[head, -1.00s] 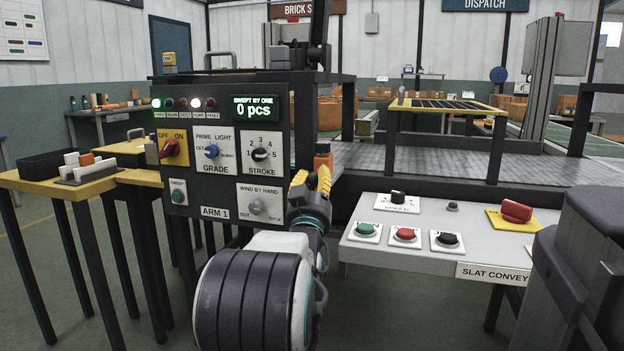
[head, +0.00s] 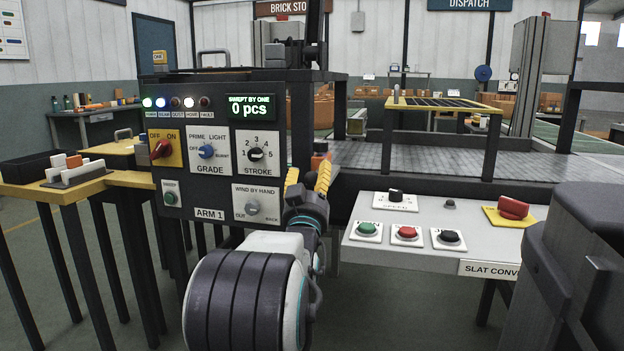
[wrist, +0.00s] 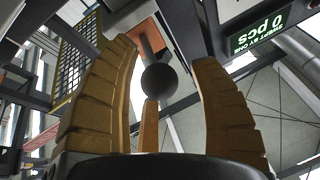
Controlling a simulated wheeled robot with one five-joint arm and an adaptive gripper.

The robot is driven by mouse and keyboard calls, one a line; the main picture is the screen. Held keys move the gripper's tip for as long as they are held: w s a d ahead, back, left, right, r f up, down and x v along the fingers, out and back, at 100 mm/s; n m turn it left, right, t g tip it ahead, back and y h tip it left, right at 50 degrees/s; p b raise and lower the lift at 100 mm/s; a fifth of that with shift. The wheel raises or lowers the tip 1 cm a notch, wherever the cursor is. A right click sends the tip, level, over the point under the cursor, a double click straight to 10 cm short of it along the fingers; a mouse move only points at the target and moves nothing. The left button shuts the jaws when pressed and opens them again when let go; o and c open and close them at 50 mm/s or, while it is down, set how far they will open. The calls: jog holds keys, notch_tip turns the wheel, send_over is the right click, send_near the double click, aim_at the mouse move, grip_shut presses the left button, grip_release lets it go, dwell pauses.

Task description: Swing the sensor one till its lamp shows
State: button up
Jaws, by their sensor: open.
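My gripper (head: 307,178) is open, its yellow fingers pointing up and away beside the right edge of the ARM 1 panel (head: 213,226). A small orange block (head: 320,162), seemingly the sensor, sits just beyond the fingertips. In the wrist view an orange block (wrist: 143,35) with a grey stem carries a dark ball knob (wrist: 159,81). The knob appears between the spread fingers, with visible gaps at both sides.
The panel has a red OFF/ON switch (head: 161,149), dials and a green display (head: 251,107) reading 0 pcs. A slat conveyor console (head: 430,240) with buttons stands to the right. A yellow-topped table (head: 120,179) with a black tray stands left.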

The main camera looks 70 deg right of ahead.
jog(key=v, duration=1.2)
dwell(0.8)
